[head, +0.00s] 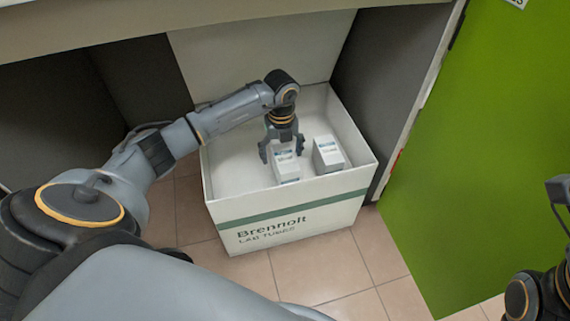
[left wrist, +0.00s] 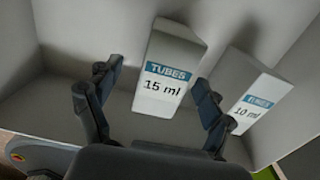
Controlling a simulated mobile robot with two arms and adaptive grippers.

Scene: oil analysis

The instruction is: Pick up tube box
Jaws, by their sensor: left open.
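Two small white tube boxes with blue labels are inside a large open white carton (head: 222,208) marked "Brennolt Lab Tubes". The left wrist view reads the nearer one as the 15 ml tube box (left wrist: 172,65) and the other as the 10 ml tube box (left wrist: 248,90). In the head view the 15 ml box (head: 286,170) is directly under my left gripper (head: 282,150), and the 10 ml box (head: 328,155) is to its right. My left gripper is open, its fingers spread on either side of the 15 ml box. Contact cannot be told. My right gripper is out of view.
The carton stands on a tiled floor (head: 385,250) in a recess under a counter (head: 200,12). Dark panels flank the recess, and a green panel (head: 480,130) is to the right. The carton walls surround the boxes; its left part is empty.

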